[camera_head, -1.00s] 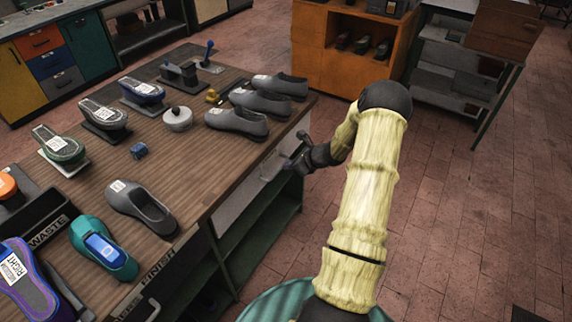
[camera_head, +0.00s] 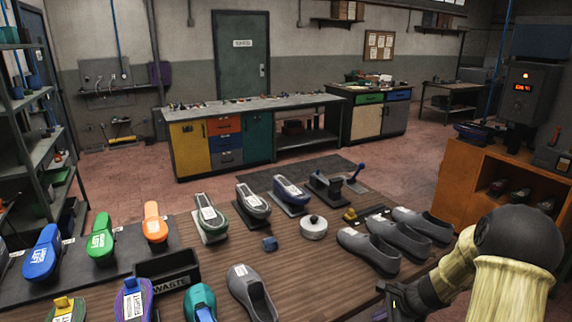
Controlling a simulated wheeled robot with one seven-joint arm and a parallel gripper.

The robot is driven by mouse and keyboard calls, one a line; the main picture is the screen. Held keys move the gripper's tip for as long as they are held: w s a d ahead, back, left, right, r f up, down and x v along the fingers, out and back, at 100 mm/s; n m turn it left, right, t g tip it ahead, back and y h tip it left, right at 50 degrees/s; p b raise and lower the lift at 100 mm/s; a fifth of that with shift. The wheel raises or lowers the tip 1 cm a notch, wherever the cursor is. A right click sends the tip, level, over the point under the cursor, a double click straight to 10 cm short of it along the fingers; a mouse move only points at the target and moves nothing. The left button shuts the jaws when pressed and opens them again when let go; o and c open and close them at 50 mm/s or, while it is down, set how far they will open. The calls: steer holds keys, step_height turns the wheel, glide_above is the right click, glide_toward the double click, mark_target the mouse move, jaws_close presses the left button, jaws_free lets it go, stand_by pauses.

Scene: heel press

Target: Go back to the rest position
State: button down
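My gripper (camera_head: 388,300) is at the lower right in the head view, beside the right edge of the wooden workbench (camera_head: 330,277). It is small and dark here, and I cannot tell whether its fingers are open or shut. I see nothing clearly held in it. My arm, in a pale yellow sleeve with a black joint, fills the lower right corner.
Grey shoes (camera_head: 372,252) lie on the bench near my arm. A white round tin (camera_head: 313,228), a blue cube (camera_head: 270,243) and a waste box (camera_head: 168,271) are also there. An orange cabinet (camera_head: 465,196) stands at the right. Open floor (camera_head: 400,160) lies behind the bench.

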steer(key=s+a+r+n+h, duration=0.2)
steer(key=s+a+r+n, duration=0.3)
steer(key=s+n, duration=0.3)
steer(key=s+a+r+n+g+h, duration=0.1)
steer(key=s+a+r+n+h, duration=0.1)
steer(key=s+a+r+n, duration=0.3)
steer(key=s+r+n, duration=0.2)
steer(key=s+n, duration=0.2)
steer(key=n, duration=0.2)
steer(key=shift+s+a+r+h+p, duration=0.15)
steer(key=shift+s+a+h+p, duration=0.05)
steer(key=shift+s+h+p, duration=0.1)
steer(key=c, duration=2.2)
jaws_free()
